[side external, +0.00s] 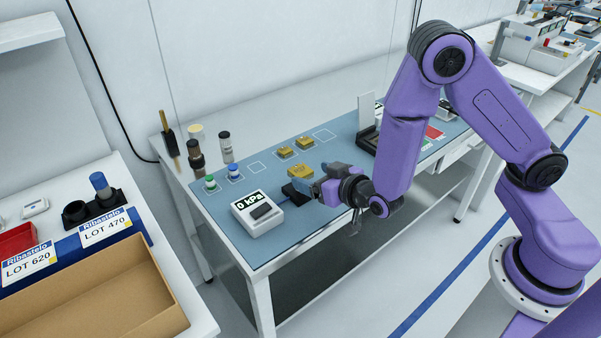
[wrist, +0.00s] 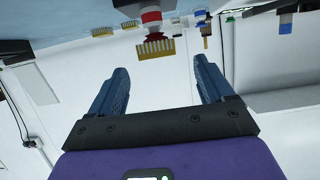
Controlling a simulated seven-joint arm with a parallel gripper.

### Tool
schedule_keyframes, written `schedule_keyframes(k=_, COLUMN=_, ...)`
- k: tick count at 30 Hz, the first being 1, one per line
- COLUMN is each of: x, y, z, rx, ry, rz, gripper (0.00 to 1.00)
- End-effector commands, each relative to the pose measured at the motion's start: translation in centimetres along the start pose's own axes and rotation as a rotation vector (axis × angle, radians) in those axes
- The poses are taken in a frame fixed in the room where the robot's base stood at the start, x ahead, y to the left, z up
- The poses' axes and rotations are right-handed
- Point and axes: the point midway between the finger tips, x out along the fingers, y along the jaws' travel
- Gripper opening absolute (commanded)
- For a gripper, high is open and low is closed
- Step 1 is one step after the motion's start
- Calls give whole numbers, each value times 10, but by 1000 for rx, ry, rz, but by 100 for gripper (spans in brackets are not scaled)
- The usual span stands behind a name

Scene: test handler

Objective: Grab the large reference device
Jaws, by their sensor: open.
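Two smaller gold devices (side external: 285,153) lie farther back. A white "0 kPa" gauge box (side external: 257,212) stands to the left of my gripper. A cardboard box (side external: 90,300) is on the left-hand table.

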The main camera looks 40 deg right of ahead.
Motion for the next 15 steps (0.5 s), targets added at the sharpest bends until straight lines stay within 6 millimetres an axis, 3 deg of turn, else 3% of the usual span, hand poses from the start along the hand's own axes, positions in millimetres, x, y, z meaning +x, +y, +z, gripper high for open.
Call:
schedule_keyframes(k=9, x=39, y=3, z=0, rx=2, ry=0, rz=3, gripper=81)
schedule_keyframes(k=15, x=48, y=2, z=0, rx=0, ry=0, rz=0, gripper=81)
